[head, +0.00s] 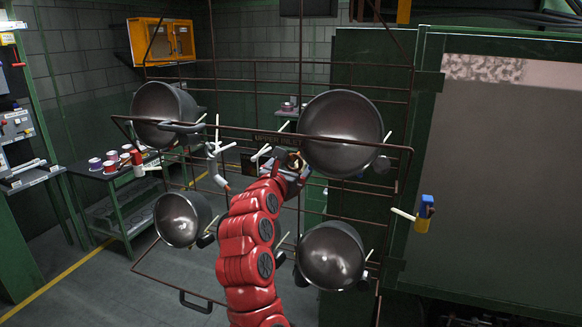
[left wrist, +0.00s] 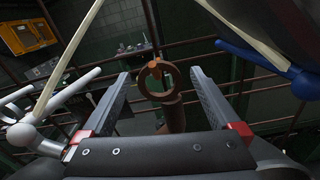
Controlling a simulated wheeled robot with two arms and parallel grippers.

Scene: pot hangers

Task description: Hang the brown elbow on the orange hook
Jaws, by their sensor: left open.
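The brown elbow (left wrist: 172,110) shows in the left wrist view as a ring-shaped opening on a short pipe, upright between my spread fingers. Clear gaps show on both sides of it. In the head view a small brown patch (head: 295,161) of it shows at the end of my red left arm. My left gripper (left wrist: 157,78) is open around it; in the head view the gripper (head: 293,168) is at the middle of the rack, partly hidden by my arm. A small orange bit (left wrist: 153,67) shows at the ring's top; I cannot tell whether it is the orange hook. My right gripper is out of view.
The wire rack (head: 262,132) carries several dark pots (head: 341,133) and pale hooks around my gripper. A blue and yellow piece (head: 424,213) hangs at the right. A table (head: 117,176) with colored cups stands at the left.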

